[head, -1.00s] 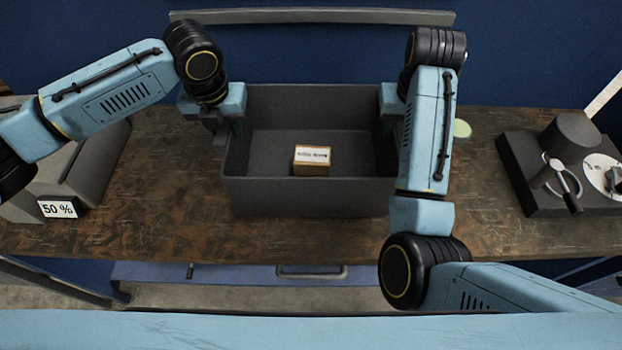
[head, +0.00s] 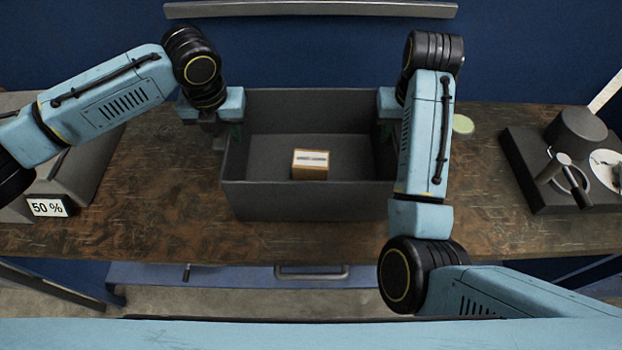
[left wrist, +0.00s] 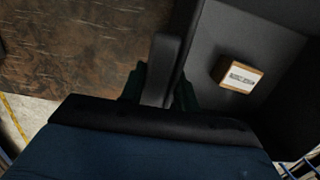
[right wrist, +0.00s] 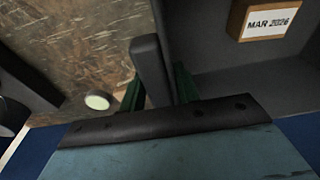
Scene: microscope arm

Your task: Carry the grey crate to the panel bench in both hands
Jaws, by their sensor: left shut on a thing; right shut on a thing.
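The grey crate (head: 300,203) is open-topped and sits level over the middle of the wooden bench; I cannot tell whether its base touches the bench top. A small tan box (head: 311,172) with a white label lies inside it. My left gripper (head: 229,132) is shut on the crate's left side; the left wrist view shows its green fingers (left wrist: 160,90) on either side of a grey upright piece. My right gripper (head: 386,130) is shut on the right side; its fingers (right wrist: 158,90) also straddle a grey piece in the right wrist view. The fingertips are partly hidden.
The brown bench top (head: 150,190) has free room left and right of the crate. A grey unit with a "50 %" sign (head: 48,206) stands at the left. A dark grey device (head: 535,180) stands at the right, and a pale green disc (head: 463,124) lies near my right arm.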

